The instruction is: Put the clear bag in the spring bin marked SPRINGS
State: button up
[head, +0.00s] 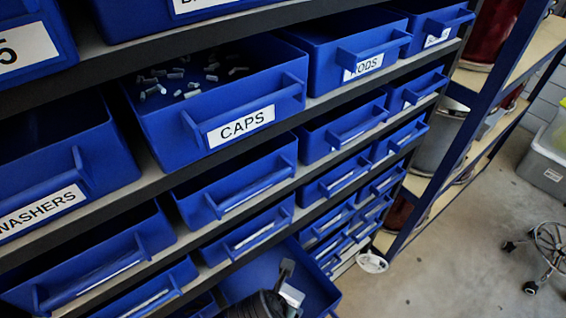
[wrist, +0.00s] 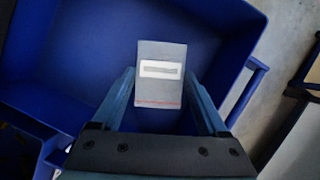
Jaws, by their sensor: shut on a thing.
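My gripper (wrist: 160,98) is shut on the clear bag (wrist: 160,88), a small greyish packet with a white label and a red line near its lower edge. In the head view the bag (head: 292,296) is a small pale patch beside my dark gripper (head: 283,282) at the bottom. A blue bin (head: 240,276) lies pulled out beneath them, and its inside (wrist: 90,50) fills much of the wrist view. It looks empty where I can see. The bag appears over its opening; its height is unclear. This bin's front label is hidden, so I cannot read SPRINGS.
Racks of blue bins fill the head view, including a CAPS bin (head: 275,85) with small metal parts and a WASHERS bin (head: 60,165). A blue-posted shelf (head: 440,150) stands at right. Open floor (head: 450,270) and a wheeled stool (head: 545,250) lie at lower right.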

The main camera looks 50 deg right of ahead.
jog(key=shift+f, duration=1.45)
jog(key=o, duration=1.3)
jog(key=p+v, duration=0.1)
jog(key=v, duration=1.1)
jog(key=shift+d+r+p, duration=0.1)
jog(key=shift+p, duration=0.25)
